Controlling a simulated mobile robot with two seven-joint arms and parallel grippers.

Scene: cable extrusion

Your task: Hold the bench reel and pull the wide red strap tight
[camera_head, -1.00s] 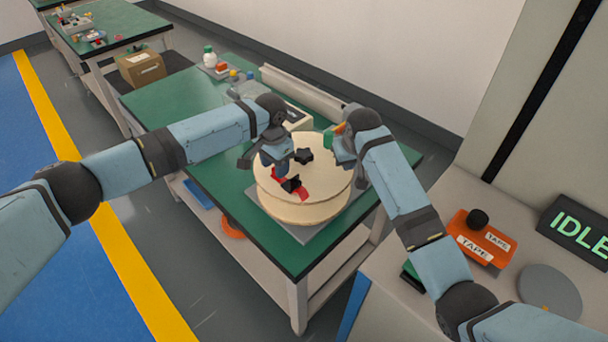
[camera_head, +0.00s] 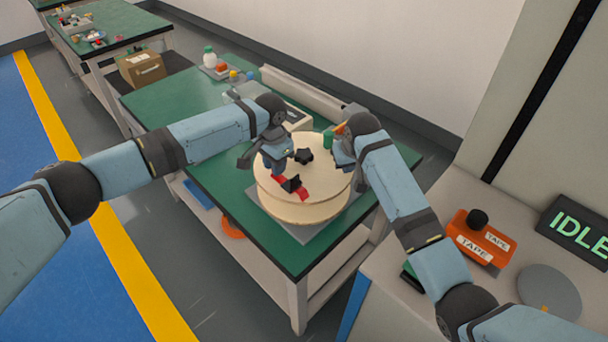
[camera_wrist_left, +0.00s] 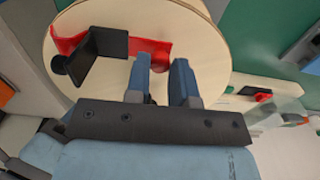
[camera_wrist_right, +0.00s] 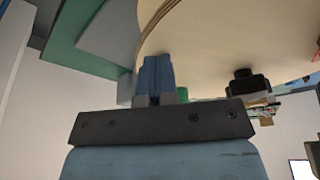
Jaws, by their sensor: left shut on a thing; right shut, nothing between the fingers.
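The bench reel (camera_head: 318,205) is a pale wooden round reel with a black star knob (camera_head: 303,156) on top. The wide red strap (camera_head: 304,193) lies on its near left part, under a black angled piece (camera_head: 291,184); both also show in the left wrist view, strap (camera_wrist_left: 150,46) and black piece (camera_wrist_left: 100,46). My left gripper (camera_head: 274,172) is low over the reel's left part. Its fingers (camera_wrist_left: 164,68) are slightly apart at the strap's end, shut on it. My right gripper (camera_head: 343,157) is shut and empty at the reel's right rim; its fingertips (camera_wrist_right: 157,60) overlap the rim in the right wrist view.
The reel stands on a grey plate (camera_head: 302,235) on a green bench (camera_head: 180,103). A green object (camera_head: 328,140) is beside my right gripper. A pale box and bottles stand at the back.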

